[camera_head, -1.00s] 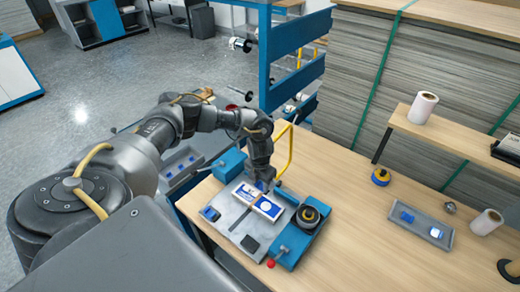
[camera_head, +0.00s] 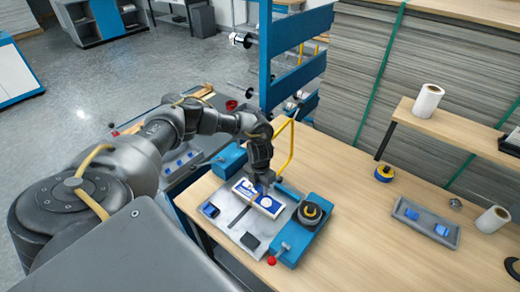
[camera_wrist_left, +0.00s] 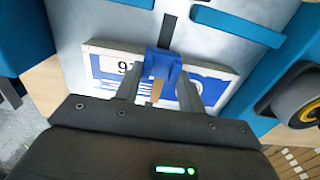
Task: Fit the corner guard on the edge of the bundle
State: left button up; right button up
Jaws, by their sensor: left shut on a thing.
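A flat white and blue bundle (camera_head: 266,204) lies on the grey plate of the strapping machine (camera_head: 224,205); its printed face also shows in the left wrist view (camera_wrist_left: 108,66). My left gripper (camera_wrist_left: 160,92) is shut on a small blue corner guard (camera_wrist_left: 163,62). The guard is at the bundle's edge in the left wrist view; I cannot tell whether it is fully seated. In the head view my left gripper (camera_head: 262,183) is over the bundle and mostly hides the guard. My right gripper is not in view.
A grey tray (camera_head: 449,241) with blue pieces (camera_head: 411,213) lies on the wooden table to the right. A yellow and black roll (camera_head: 384,173) and white rolls (camera_head: 492,219) stand nearby. A yellow hoop (camera_head: 288,150) and a blue rack (camera_head: 292,75) rise behind the bundle.

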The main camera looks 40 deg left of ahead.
pick_arm(q)
jog(key=shift+s, duration=0.1)
jog(key=o, duration=0.8)
